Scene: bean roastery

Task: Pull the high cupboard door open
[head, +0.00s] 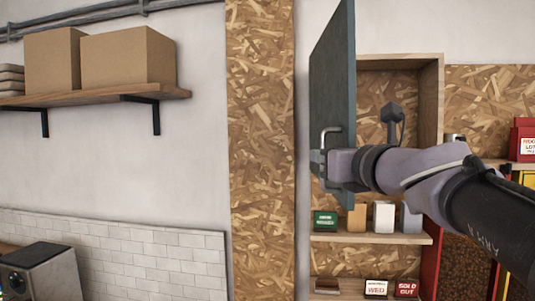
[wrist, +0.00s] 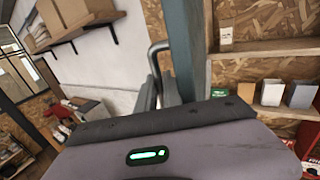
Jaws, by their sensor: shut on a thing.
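The high cupboard door (head: 333,90) is a dark grey-green panel. It stands swung open, out from the pale wooden cupboard (head: 431,110), whose inside shows. Its bent metal handle (head: 327,132) is on the door's left-hand face. My gripper (head: 322,160) is at the door's lower part, shut on the handle. In the wrist view the handle (wrist: 154,52) rises from between the fingers, beside the door (wrist: 187,45). The exact finger contact is partly hidden.
Red-and-white signs (head: 406,288) stand lower down. At left, a wall shelf (head: 100,97) carries cardboard boxes (head: 127,57).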

